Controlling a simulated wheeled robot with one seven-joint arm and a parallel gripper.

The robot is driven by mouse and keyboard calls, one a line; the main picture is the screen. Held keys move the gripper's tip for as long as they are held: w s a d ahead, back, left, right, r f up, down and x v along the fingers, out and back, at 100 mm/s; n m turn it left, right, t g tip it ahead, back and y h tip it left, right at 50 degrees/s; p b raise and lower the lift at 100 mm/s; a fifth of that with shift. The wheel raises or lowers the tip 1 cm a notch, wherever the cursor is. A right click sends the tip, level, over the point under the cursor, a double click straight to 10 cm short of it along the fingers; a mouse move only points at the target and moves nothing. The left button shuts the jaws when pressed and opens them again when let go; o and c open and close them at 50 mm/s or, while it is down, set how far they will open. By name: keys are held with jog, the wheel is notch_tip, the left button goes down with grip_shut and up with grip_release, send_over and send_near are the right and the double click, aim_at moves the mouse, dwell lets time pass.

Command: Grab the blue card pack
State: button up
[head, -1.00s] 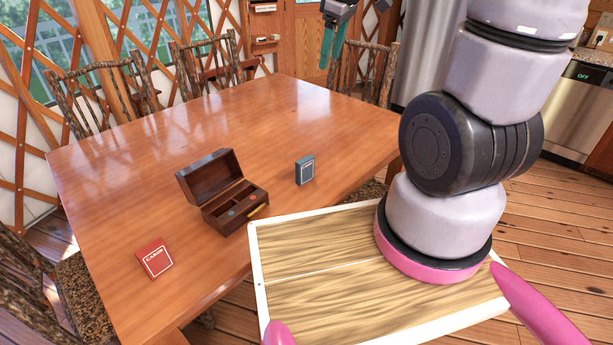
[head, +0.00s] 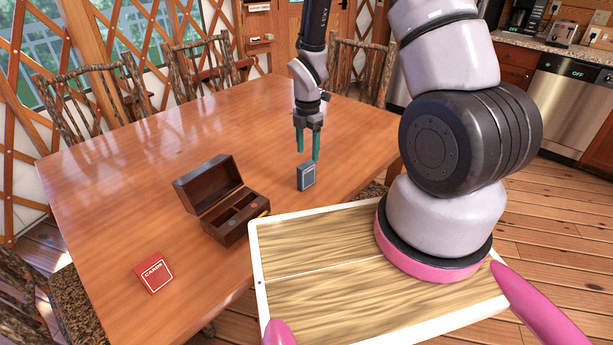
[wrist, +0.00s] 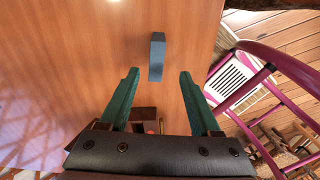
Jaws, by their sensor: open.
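The blue card pack (head: 306,176) stands upright on the wooden table, to the right of the open box. In the wrist view the blue card pack (wrist: 157,57) shows from above as a narrow grey-blue block, beyond the fingertips and roughly in line with the gap between them. My gripper (head: 308,157) points down just above the pack, with its two green fingers apart. In the wrist view my gripper (wrist: 159,72) is open with nothing between its fingers.
An open dark wooden box (head: 228,217) with compartments stands left of the pack. A red card pack (head: 154,272) lies near the table's front left. The table (head: 170,150) is clear toward the back. Log chairs (head: 205,68) stand around it.

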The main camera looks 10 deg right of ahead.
aim_at(306, 164)
jog(key=f, duration=0.7)
jog(key=shift+w+a+f, duration=0.1)
jog(key=shift+w+f, duration=0.1)
jog(key=shift+w, duration=0.05)
grip_shut()
